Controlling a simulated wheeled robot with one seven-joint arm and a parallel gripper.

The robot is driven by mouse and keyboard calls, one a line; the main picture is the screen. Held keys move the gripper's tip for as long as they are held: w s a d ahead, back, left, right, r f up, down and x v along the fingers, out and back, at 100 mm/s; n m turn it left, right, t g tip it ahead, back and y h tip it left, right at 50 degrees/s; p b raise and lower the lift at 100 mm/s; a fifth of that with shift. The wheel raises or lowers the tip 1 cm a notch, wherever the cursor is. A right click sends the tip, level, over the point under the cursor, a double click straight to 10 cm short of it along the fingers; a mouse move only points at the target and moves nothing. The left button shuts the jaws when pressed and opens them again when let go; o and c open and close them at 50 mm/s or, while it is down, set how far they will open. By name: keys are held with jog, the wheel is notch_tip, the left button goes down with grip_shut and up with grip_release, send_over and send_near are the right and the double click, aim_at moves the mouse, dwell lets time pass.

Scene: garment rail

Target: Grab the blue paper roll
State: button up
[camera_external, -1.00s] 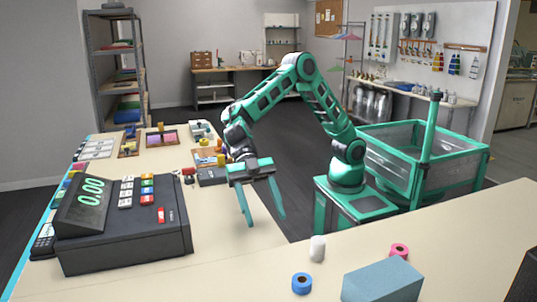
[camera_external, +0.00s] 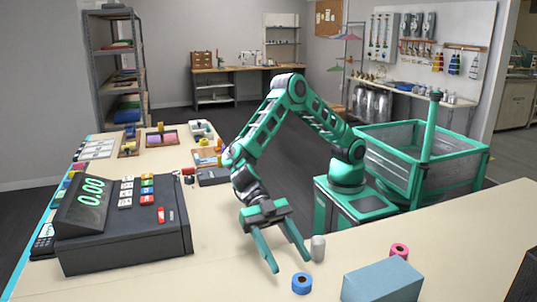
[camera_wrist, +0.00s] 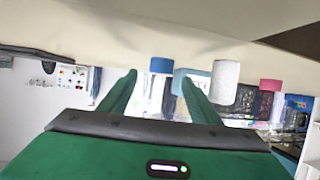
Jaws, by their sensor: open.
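A pink roll (camera_external: 399,250) and a blue-grey box (camera_external: 383,281) stand to the right on the counter (camera_external: 460,225). A large cash register (camera_external: 125,225) is on the left. The counter between the register and my gripper is clear.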

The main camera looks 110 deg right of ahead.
aim_at(301, 279)
jog(key=shift+x, duration=2.6)
jog(key=shift+r, duration=0.15)
jog(key=c, duration=1.1)
